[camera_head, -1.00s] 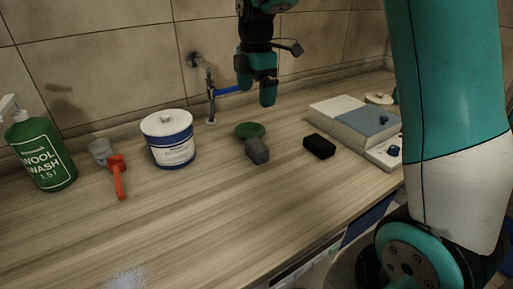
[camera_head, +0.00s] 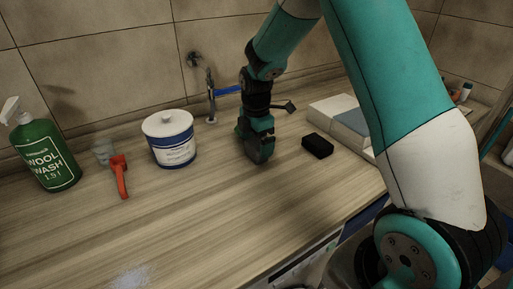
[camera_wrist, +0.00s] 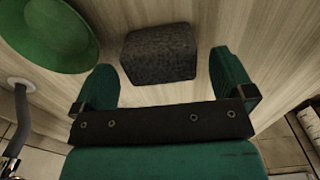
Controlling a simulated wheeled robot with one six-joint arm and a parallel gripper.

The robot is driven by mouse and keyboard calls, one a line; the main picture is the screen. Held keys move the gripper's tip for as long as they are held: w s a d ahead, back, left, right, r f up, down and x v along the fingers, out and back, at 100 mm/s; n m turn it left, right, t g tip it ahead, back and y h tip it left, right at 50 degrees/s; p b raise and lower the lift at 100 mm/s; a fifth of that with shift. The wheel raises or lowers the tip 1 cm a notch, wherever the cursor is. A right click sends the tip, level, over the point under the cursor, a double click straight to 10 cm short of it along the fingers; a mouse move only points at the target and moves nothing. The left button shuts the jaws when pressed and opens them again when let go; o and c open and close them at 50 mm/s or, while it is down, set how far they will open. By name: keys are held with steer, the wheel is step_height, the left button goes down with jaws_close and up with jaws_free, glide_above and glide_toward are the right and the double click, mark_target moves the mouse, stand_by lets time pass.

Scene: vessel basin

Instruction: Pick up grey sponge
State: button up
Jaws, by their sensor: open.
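The grey sponge (camera_wrist: 160,54) is a dark grey speckled block in the wrist view. It lies on the wooden counter just ahead of my gripper, in line with the gap between the fingers. In the head view my gripper (camera_head: 257,155) is low over the counter and hides the sponge. In the wrist view my gripper (camera_wrist: 163,85) is open, with one green finger on each side and nothing held. I cannot tell whether the fingertips reach past the sponge's near face.
A green dish (camera_wrist: 48,35) lies close to the left finger in the wrist view. A black block (camera_head: 318,146) sits to the right of my gripper. A white and blue tub (camera_head: 170,140), an orange-red tool (camera_head: 120,176) and a green bottle (camera_head: 46,153) stand left. The front counter (camera_head: 190,220) is clear.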

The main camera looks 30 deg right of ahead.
mark_target(256, 143)
step_height(256, 143, down, 2)
steer(key=shift+f, duration=0.15)
steer(key=c, duration=0.9)
step_height(256, 143, up, 20)
steer(key=b, duration=0.1)
steer(key=shift+b, duration=0.35)
